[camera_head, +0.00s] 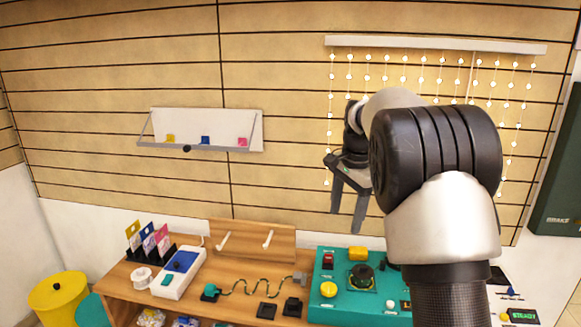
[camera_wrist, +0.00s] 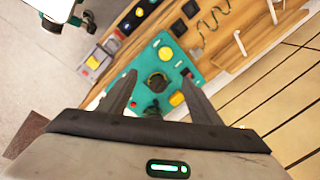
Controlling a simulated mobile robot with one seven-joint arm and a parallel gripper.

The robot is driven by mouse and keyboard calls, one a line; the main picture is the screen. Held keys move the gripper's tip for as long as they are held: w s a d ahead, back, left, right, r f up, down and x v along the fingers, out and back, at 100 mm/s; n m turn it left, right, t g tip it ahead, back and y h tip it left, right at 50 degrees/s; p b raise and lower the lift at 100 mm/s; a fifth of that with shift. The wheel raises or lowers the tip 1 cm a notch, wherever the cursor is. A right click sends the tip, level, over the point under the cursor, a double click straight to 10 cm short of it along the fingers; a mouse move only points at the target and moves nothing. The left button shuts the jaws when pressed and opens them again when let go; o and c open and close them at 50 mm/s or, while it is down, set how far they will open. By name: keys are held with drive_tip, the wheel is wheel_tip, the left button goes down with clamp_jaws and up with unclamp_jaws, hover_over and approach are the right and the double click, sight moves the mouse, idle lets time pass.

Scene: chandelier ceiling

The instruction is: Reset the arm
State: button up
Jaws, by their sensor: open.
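My gripper (camera_head: 347,208) hangs in the air in front of the wall, above the back of the bench, with its two dark fingers pointing down. The fingers are apart and nothing is between them. In the wrist view my gripper (camera_wrist: 160,88) shows a finger on each side, with the green control panel (camera_wrist: 172,50) below and beyond them. My arm rises from the lower right of the head view and bends at a large dark joint, hiding part of the panel and the wall.
The wooden bench (camera_head: 122,285) holds a green panel (camera_head: 325,305) with buttons, a white switch box (camera_head: 180,272), card holders (camera_head: 150,243) and a peg board (camera_head: 253,240). A wall shelf (camera_head: 200,130) is at left. Hanging light strings (camera_head: 422,75) are behind my arm. A yellow bin (camera_head: 60,298) stands lower left.

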drive_tip(key=s+r+n+t, duration=0.1)
drive_tip(key=s+r+n, duration=0.3)
drive_tip(key=s+r, duration=0.6)
drive_tip(key=s+a+f+n+t, duration=0.1)
drive_tip(key=s+f+n, duration=0.15)
drive_tip(key=s, duration=0.55)
drive_tip(key=s+f+n+t, duration=0.1)
drive_tip(key=s+f+n, duration=0.15)
drive_tip(key=s, duration=0.65)
drive_tip(key=s+a+f+n+t, duration=0.15)
drive_tip(key=s+n, duration=0.25)
drive_tip(key=s, duration=0.4)
wheel_tip(320, 180, up, 16)
drive_tip(key=d+p, duration=0.1)
drive_tip(key=p, duration=1.5)
drive_tip(key=shift+w+r+m+h, duration=0.15)
drive_tip(key=shift+m+h, duration=0.15)
drive_tip(key=shift+g, duration=0.25)
